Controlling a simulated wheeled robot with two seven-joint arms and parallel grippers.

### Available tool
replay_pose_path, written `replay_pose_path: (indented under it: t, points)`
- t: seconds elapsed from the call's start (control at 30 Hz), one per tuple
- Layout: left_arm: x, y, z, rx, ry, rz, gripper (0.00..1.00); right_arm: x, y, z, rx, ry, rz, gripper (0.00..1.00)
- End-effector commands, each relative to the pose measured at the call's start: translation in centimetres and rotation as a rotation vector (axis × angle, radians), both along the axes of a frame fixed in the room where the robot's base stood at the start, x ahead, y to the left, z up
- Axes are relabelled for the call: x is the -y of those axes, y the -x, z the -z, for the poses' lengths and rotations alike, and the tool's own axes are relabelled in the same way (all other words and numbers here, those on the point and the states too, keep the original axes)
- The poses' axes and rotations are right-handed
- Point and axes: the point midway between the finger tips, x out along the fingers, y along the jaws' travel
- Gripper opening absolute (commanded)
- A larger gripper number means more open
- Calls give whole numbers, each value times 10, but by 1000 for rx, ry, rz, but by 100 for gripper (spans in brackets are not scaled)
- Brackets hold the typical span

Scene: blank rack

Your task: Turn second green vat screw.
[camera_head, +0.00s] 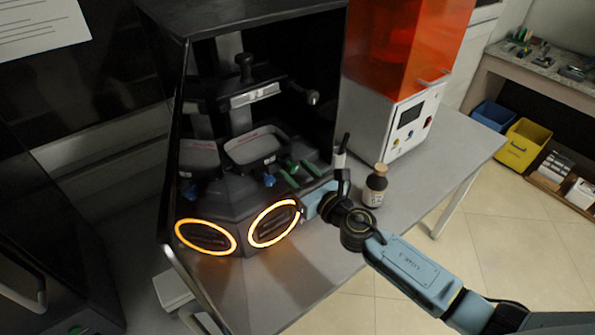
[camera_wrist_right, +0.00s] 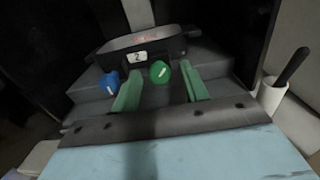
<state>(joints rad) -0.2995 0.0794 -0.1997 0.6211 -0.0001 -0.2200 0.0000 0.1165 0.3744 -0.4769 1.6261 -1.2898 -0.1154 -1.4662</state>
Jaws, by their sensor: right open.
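The green vat screw (camera_wrist_right: 159,72) is a round knob with a pale mark. It sits at the front of the dark vat labelled 2 (camera_wrist_right: 140,42), which also shows in the head view (camera_head: 255,148). A blue screw (camera_wrist_right: 109,84) is left of it, also visible in the head view (camera_head: 269,180). My right gripper (camera_head: 294,165) is open, its green fingers pointing at the vat front. In the right wrist view the green screw appears between the fingertips; contact cannot be told. In the head view I cannot make out the green screw. My left gripper is not in view.
Another vat (camera_head: 198,155) with a blue screw (camera_head: 188,190) is to the left. Two glowing orange rings (camera_head: 205,236) mark the machine's front.

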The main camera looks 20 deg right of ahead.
Motion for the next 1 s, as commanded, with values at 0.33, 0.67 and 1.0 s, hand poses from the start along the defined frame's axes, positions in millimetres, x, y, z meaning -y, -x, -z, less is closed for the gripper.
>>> replay_pose_path:
  t: [0.33, 0.67, 1.0]
  points:
    - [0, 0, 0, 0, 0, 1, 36, -2, -3, 0, 0, -1, 0, 43]
    - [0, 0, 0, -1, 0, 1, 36, -1, -3, 0, 0, -1, 0, 0]
    - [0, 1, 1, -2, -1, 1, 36, -2, -3, 0, -19, -54, 0, 0]
